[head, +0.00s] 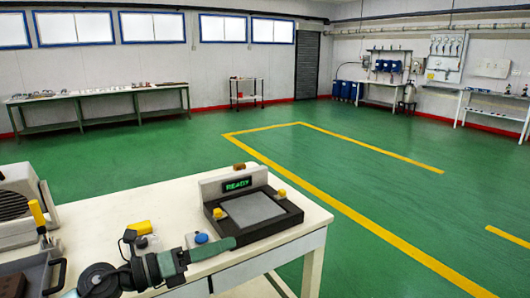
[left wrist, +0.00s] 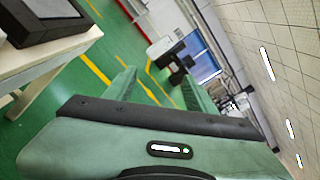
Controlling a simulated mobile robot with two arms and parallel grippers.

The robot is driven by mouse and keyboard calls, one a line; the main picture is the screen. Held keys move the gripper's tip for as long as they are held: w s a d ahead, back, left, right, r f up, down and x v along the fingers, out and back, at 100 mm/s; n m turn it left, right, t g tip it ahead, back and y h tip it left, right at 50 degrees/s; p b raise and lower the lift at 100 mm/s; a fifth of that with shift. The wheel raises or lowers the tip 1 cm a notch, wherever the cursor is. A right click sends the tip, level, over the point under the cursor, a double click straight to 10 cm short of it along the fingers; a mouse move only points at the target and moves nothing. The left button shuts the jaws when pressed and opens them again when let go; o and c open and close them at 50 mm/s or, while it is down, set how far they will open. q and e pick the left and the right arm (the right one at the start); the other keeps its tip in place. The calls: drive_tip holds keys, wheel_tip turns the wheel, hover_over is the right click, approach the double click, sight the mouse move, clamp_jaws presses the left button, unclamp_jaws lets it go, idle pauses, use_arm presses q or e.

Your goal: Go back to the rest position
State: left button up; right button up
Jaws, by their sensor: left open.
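My left gripper (head: 234,243) reaches in from the lower left over the front edge of the white table (head: 290,215). Its green fingers point right, just in front of the dispensing station (head: 290,212), seen from the side. In the left wrist view the fingers of the left gripper (left wrist: 160,77) stand apart with nothing between them. The station has a grey plate, yellow knobs and a screen reading READY (head: 237,184). Its dark base (left wrist: 42,20) shows at the upper left of the left wrist view. My right gripper is in neither view.
A yellow-topped item (head: 139,227) and a blue-capped container (head: 201,238) stand on the table behind my arm. A grey machine (head: 18,207) and a dark bin (head: 30,272) are at the left. Green floor (head: 400,215) beyond the table is clear.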

use_arm(q)
drive_tip(key=s+a+f+n+t+y, duration=0.35)
drive_tip(key=a+f+n+y, duration=0.35)
drive_tip(key=n, duration=0.9)
drive_tip(key=s+a+f+n+t+y, duration=0.2)
drive_tip(key=s+a+f+n+y, duration=0.5)
drive_tip(key=n, duration=0.9)
drive_tip(key=s+d+f+n+g+y, duration=0.1)
drive_tip(key=s+d+f+n+g, duration=0.15)
drive_tip(key=s+f+g, duration=0.6)
drive_tip(key=s+d+f+n+g, duration=0.1)
drive_tip(key=s+f+n+g, duration=0.35)
drive_tip(key=s, duration=0.75)
drive_tip(key=s+f+m+p, duration=0.1)
drive_tip(key=s+f+m, duration=0.15)
drive_tip(key=f, duration=2.65)
drive_tip(key=s+a+f+p, duration=0.1)
drive_tip(key=s+a+f, duration=0.2)
drive_tip(key=s+f, duration=1)
drive_tip(key=s, duration=0.3)
drive_tip(key=shift+s+g, duration=0.3)
drive_tip(key=shift+g, duration=0.05)
